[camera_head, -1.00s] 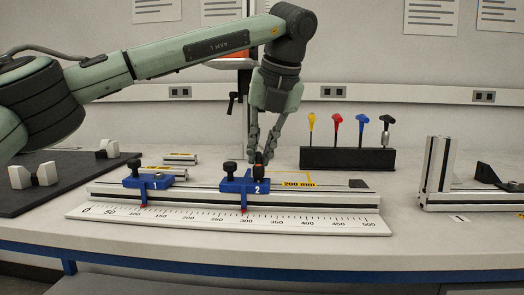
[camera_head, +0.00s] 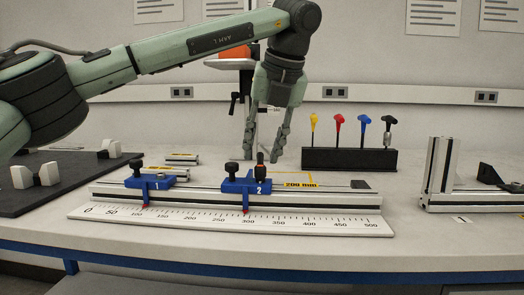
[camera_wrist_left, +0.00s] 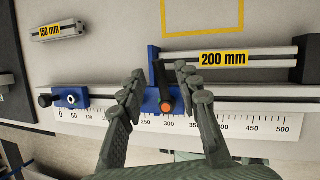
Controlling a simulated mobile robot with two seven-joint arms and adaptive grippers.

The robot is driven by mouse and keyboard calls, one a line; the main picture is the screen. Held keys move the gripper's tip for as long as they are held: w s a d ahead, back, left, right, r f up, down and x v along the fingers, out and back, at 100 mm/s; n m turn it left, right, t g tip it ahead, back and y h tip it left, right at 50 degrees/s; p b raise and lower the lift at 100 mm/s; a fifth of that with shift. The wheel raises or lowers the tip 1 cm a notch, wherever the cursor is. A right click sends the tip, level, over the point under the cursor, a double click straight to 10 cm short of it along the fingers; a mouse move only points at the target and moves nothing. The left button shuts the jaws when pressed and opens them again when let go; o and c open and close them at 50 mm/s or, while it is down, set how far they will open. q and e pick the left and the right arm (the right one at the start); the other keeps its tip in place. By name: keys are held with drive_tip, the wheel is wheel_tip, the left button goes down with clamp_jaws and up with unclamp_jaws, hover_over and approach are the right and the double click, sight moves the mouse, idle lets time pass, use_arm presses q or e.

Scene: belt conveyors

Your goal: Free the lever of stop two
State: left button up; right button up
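Stop two (camera_head: 233,186) is a blue block marked 2 on the aluminium rail, above the scale near 300. Its lever (camera_head: 260,172) stands up beside a black knob (camera_head: 231,168). In the left wrist view the lever (camera_wrist_left: 160,82) is dark with an orange end, lying between the fingers. My left gripper (camera_head: 263,154) is open above stop two, fingers spread to either side of the lever and apart from it. It also shows open in the left wrist view (camera_wrist_left: 160,78). Whether the lever is loose or clamped cannot be told. My right gripper is not in view.
Stop one (camera_head: 150,182) sits further left on the rail. A 200 mm bar (camera_wrist_left: 270,57) lies behind the rail, right of stop two. A black rack (camera_head: 348,159) with several coloured-handled tools stands behind right. A 150 mm bar (camera_wrist_left: 60,31) lies back left.

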use_arm(q)
drive_tip(key=v, duration=1.1)
